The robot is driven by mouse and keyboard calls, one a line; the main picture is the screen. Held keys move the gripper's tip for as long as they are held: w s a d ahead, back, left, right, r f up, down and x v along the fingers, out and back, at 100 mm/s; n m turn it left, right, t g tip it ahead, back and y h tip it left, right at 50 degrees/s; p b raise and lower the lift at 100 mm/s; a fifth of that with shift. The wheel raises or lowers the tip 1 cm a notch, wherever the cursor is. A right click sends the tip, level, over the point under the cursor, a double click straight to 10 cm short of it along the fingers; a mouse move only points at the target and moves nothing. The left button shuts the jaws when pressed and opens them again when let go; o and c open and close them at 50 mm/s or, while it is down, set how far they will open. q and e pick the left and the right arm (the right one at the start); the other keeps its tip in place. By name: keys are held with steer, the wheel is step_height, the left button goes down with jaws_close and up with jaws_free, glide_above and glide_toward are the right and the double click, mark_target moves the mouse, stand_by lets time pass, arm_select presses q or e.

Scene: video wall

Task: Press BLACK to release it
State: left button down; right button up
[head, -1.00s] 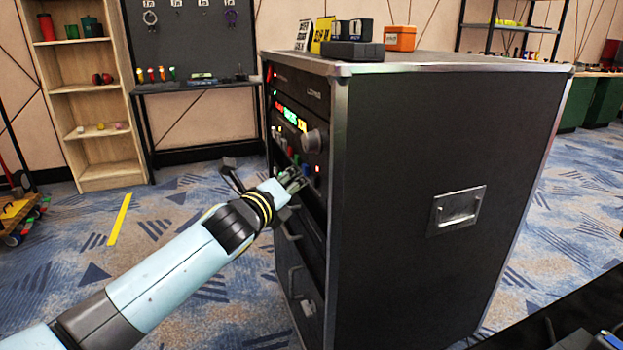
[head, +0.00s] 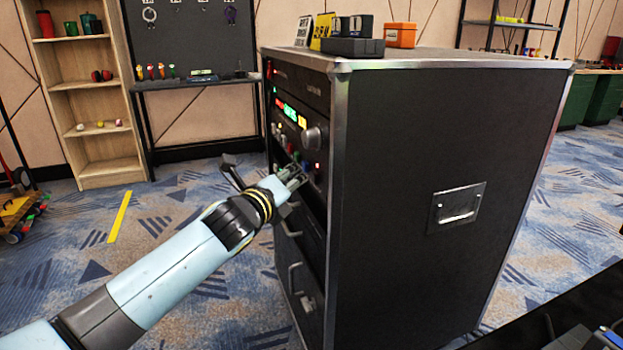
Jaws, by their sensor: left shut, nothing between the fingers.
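The black rack case (head: 440,200) stands in the middle, its control front turned to the left and seen at a steep angle. The front carries a lit strip (head: 288,112) with green and yellow segments, a round knob (head: 312,138) and a row of small coloured buttons (head: 283,140). My left gripper (head: 295,175) is shut and empty, with its fingertips close to the panel just below the button row. I cannot tell whether it touches. The BLACK control cannot be made out; part of the panel is hidden by the gripper. My right gripper is not in view.
On the case top are a dark box (head: 353,48), small dark blocks and an orange box (head: 400,35). Drawer handles (head: 293,278) stick out from the front below my gripper. A wooden shelf (head: 100,172) and a pegboard stand behind.

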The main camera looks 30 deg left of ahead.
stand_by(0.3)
arm_select(q)
steer(key=shift+w+d, duration=0.3)
steer(key=shift+w, duration=0.05)
steer(key=shift+w+d, duration=0.15)
stand_by(0.4)
steer(key=shift+s+a, duration=0.45)
steer(key=shift+s, duration=0.05)
